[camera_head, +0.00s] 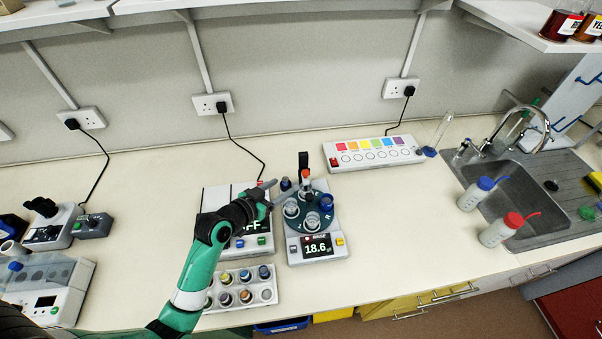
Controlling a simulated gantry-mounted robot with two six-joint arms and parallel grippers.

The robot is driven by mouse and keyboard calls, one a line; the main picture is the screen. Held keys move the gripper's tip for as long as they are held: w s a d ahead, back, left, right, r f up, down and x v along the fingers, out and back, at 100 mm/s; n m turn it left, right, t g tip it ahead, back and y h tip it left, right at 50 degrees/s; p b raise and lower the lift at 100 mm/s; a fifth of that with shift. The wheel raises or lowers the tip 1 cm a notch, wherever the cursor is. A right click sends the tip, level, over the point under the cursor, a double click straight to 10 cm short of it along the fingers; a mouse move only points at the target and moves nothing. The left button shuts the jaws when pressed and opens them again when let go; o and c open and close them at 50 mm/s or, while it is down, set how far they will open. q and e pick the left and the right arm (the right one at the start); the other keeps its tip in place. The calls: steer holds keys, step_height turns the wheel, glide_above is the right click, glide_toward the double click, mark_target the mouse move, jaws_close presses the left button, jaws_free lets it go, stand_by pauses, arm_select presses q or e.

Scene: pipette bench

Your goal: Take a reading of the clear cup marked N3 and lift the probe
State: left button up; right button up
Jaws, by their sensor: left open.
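A measuring station (318,252) stands in the middle of the bench, its display lit at about 18.6. Its round dark platform carries clear cups, one at the left (291,208) and one at the front (312,221), and a blue cup (327,203) at the right. Cup markings are too small to read, so I cannot tell which is N3. An orange-topped probe (306,176) stands at the back of the platform, by a black post (303,159). My left gripper (268,192) is open just left of the platform. My right gripper is out of view.
A second device (209,197) with a display sits under my left arm. A rack of small vials (238,290) lies in front. A strip with coloured squares (373,153) is behind right. Wash bottles (475,192) stand by the sink (535,195). The bench right of the station is clear.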

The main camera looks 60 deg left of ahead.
mark_target(305, 172)
arm_select(q)
steer(key=b+x, duration=0.3)
steer(key=x, duration=0.8)
steer(key=shift+w, duration=0.35)
jaws_close()
stand_by(0.8)
